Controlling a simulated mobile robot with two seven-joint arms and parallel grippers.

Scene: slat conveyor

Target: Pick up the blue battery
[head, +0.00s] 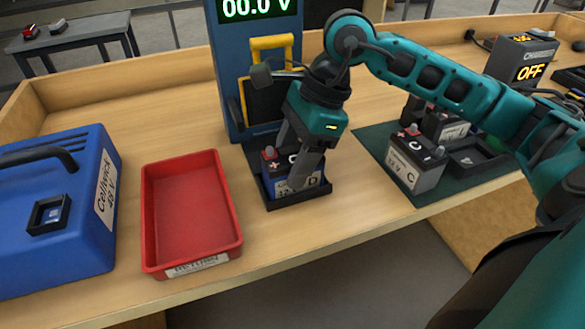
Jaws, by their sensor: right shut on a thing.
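The blue battery (284,190), marked D, has a dark top with a red plus sign and a terminal. It sits in a black tray (297,202) in front of the blue tester with the green display. My right gripper (297,181) points down over the battery and is shut on it. Its fingers and wrist hide part of the battery's top and front. The battery looks upright and within the tray's rim; I cannot tell whether its base touches the tray floor. My left gripper is not in view.
The blue tester (226,75) reads 00.0 V. Grey batteries (415,165) stand on a green mat (440,189) at right. The table's front edge is close.

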